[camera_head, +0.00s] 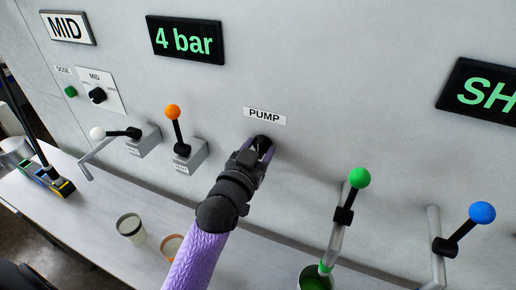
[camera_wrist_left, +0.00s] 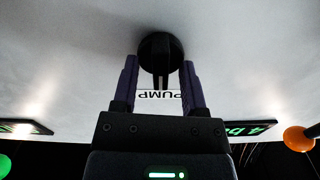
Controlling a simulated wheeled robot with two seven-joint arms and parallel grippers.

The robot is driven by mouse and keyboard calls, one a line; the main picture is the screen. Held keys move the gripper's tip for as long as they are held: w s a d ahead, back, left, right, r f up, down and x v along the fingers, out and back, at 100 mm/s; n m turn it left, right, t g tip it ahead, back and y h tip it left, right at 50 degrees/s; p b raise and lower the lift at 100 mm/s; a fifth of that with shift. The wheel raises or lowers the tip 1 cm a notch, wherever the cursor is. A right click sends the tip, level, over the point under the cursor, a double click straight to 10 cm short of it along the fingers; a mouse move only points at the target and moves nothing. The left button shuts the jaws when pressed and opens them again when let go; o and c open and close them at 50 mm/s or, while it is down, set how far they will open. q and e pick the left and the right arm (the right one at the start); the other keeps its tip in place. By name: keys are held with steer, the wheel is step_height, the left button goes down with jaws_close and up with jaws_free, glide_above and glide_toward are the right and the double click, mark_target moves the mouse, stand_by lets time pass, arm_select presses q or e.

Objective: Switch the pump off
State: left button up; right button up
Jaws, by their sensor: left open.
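The pump knob is a round black dial with a raised grip bar, on the grey wall panel just below the white PUMP label (camera_head: 265,116). In the head view the knob is mostly hidden by my left gripper (camera_head: 265,148), which reaches up to it from below. In the left wrist view the knob (camera_wrist_left: 160,50) is straight ahead, with its bar between the two finger tips. My left gripper (camera_wrist_left: 160,72) is open, with a finger on each side of the bar. I cannot tell whether the fingers touch it. My right gripper is not in view.
Levers with orange (camera_head: 172,112), green (camera_head: 359,178) and blue (camera_head: 482,212) balls stand on either side of my arm. A display reads 4 bar (camera_head: 185,40). A bench (camera_head: 85,225) below holds cups (camera_head: 131,228).

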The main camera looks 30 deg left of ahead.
arm_select(q)
jaws_close()
steer(key=shift+r+n+p, duration=0.2)
steer(key=shift+n+p, duration=0.3)
steer(key=shift+p, duration=0.5)
steer(key=shift+f+n, duration=0.1)
steer(key=shift+n, duration=0.2)
steer(key=shift+f, duration=0.15)
jaws_free()
